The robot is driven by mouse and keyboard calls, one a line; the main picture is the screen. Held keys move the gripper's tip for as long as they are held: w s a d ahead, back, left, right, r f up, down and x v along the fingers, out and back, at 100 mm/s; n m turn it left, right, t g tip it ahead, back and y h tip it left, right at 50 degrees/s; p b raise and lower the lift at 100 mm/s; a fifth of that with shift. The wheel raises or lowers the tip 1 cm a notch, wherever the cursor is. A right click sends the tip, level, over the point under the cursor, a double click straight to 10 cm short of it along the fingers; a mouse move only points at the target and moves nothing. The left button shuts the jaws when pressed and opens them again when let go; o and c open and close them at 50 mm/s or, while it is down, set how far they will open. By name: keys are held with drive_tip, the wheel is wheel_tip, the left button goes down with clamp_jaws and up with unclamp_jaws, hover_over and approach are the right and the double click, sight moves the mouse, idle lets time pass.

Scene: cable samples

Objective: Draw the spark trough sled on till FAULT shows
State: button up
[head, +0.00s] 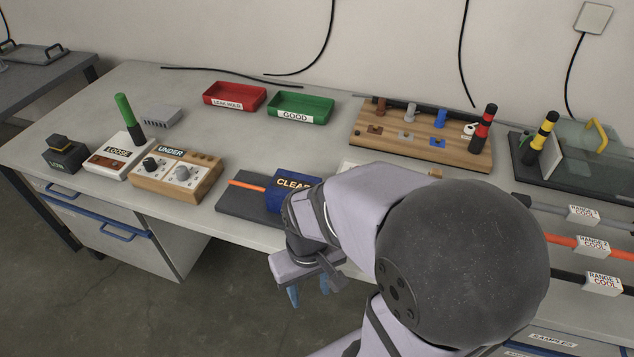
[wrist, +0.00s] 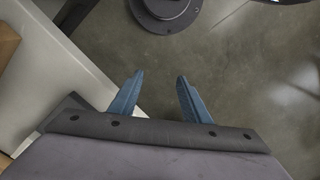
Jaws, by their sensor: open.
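A blue block (head: 283,191) with a sign reading CLEAR sits on a dark trough base (head: 236,205) at the front edge of the bench. An orange cable (head: 246,186) runs into its left side. My arm hides the right part of the block and base. FAULT does not show on it. My gripper (head: 309,291) hangs over the floor in front of the bench, below and apart from the block, fingers pointing down. In the wrist view its two blue fingers (wrist: 159,82) are apart with only floor between them.
Left of the trough stand a wooden box marked UNDER (head: 178,177) and a white box marked LOOSE (head: 119,155). Red (head: 234,96) and green (head: 300,107) trays sit behind. A wooden board (head: 440,145) stands back right. Range-labelled cables (head: 590,245) lie at right.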

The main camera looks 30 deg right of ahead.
drive_tip(key=d+r+m+g+p, duration=0.25)
drive_tip(key=d+r+p, duration=0.25)
drive_tip(key=r+p, duration=0.5)
drive_tip(key=w+d+n+t+p, duration=0.1)
drive_tip(key=w+d, duration=0.2)
drive_tip(key=w, duration=0.3)
drive_tip(key=w+d+r+n+t+p, duration=0.1)
drive_tip(key=w+d+p, duration=0.1)
drive_tip(key=w, duration=0.4)
drive_tip(key=w+d+r+n+t+p, duration=0.1)
drive_tip(key=w+d+n, duration=0.1)
drive_tip(key=w+d, duration=0.2)
drive_tip(key=shift+w+d+r+p, duration=0.1)
drive_tip(key=shift+w+r+p, duration=0.1)
drive_tip(key=shift+w, duration=0.45)
drive_tip(key=shift+w+r+p, duration=0.1)
drive_tip(key=shift+w+p, duration=0.05)
drive_tip(key=shift+w, duration=0.5)
drive_tip(key=n, duration=0.3)
drive_tip(key=shift+s, duration=0.2)
drive_tip(key=shift+f+p, duration=1)
drive_tip(key=shift+f, duration=2.65)
drive_tip(key=shift+c, duration=0.6)
